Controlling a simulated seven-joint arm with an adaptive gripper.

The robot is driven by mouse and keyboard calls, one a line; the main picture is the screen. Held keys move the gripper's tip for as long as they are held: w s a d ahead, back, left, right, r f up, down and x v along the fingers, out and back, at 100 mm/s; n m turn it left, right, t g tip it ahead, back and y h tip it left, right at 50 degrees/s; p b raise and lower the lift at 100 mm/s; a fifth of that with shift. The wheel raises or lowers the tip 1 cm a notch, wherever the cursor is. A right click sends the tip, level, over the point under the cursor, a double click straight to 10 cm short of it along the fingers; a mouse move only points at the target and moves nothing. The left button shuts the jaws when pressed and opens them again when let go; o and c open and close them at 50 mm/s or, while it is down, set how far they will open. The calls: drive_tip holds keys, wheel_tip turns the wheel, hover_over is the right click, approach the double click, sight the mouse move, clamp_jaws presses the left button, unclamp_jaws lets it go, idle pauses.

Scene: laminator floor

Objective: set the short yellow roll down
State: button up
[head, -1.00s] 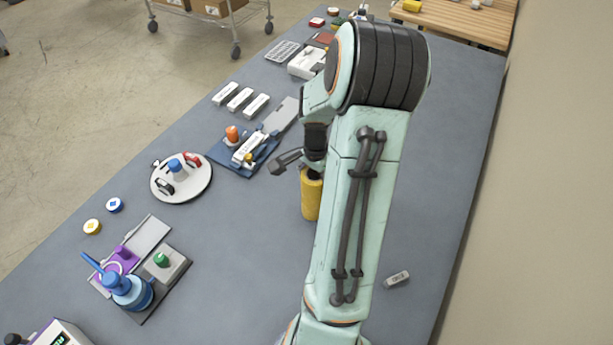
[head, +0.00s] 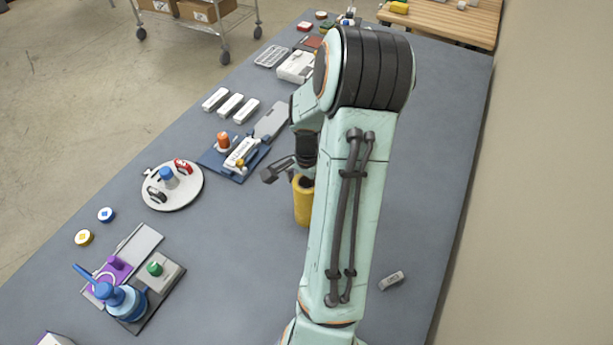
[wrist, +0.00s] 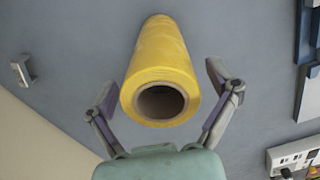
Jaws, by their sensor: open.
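The short yellow roll (head: 303,207) stands upright on the grey-blue table, partly hidden behind my arm in the head view. In the wrist view the yellow roll (wrist: 162,65) shows its hollow end toward the camera. My gripper (wrist: 168,95) is open, with one finger on each side of the roll and visible space between fingers and roll. In the head view my gripper (head: 283,172) is just above the roll's top, and only one finger shows clearly.
A small grey block (head: 391,281) lies to the right. The table's right side is mostly clear.

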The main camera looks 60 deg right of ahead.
wheel_tip(320, 180, up, 12)
drive_tip(key=shift+f, duration=0.1)
drive_tip(key=w+a+r+n, duration=0.1)
drive_tip(key=a+r+n, duration=0.1)
drive_tip(key=a+n, duration=0.75)
drive_tip(key=a+r+n, duration=0.2)
drive_tip(key=a+n, duration=0.3)
drive_tip(key=a, duration=1)
drive_tip(key=s+a+f+n, duration=0.1)
drive_tip(key=s+a+n, duration=0.4)
drive_tip(key=a+n, duration=0.1)
drive_tip(key=shift+s+a+n+y, duration=0.15)
drive_tip(key=shift+n+y, duration=0.25)
drive_tip(key=shift+n, duration=0.05)
drive_tip(key=shift+f, duration=0.1)
